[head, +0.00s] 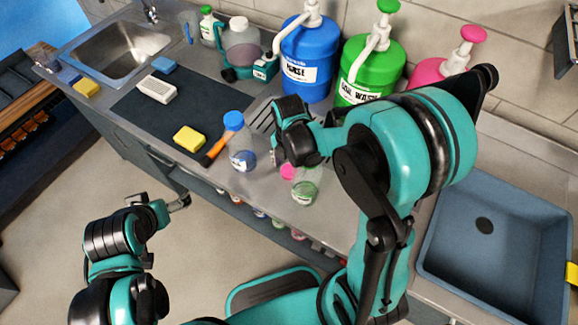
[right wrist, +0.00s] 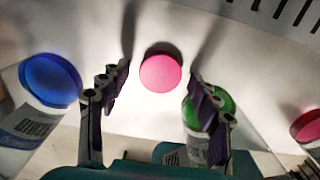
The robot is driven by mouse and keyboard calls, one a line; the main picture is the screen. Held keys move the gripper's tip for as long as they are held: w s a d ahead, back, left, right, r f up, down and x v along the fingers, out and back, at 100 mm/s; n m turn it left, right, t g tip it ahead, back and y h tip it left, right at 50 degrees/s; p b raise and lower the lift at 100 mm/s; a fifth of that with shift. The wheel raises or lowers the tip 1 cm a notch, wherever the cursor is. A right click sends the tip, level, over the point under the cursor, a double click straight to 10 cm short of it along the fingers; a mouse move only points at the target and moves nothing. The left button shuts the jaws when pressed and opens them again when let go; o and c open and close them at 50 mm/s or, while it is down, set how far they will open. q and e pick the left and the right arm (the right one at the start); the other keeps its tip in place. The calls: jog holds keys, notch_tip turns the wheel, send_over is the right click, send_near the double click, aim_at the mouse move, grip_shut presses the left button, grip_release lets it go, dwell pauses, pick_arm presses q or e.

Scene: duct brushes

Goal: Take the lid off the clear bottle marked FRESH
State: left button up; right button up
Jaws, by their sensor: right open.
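Several small clear bottles stand near the counter's front edge; I cannot read FRESH on any of their labels. One bottle (head: 243,160) has a blue lid (head: 234,120); its lid (right wrist: 50,80) also shows at the left of the right wrist view. A pink lid (head: 288,171) shows between the fingers in the right wrist view (right wrist: 160,73); no bottle body shows under it. A green-lidded bottle (right wrist: 195,145) is partly behind one finger. My right gripper (right wrist: 160,77) is open above the pink lid, apart from it. My left gripper (head: 182,203) hangs away from the counter.
Blue (head: 308,60) and green (head: 372,72) pump jugs stand behind my right arm. A sponge (head: 189,139) and an orange-handled brush (head: 216,149) lie left of the blue-lidded bottle. A grey-blue basin (head: 440,252) is at right. The dark mat (head: 190,100) has clear room.

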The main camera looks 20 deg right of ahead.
aim_at(289, 170)
notch_tip(289, 170, up, 11)
jog(key=p, duration=0.3)
jog(key=shift+r, duration=0.2)
jog(key=shift+p, duration=0.3)
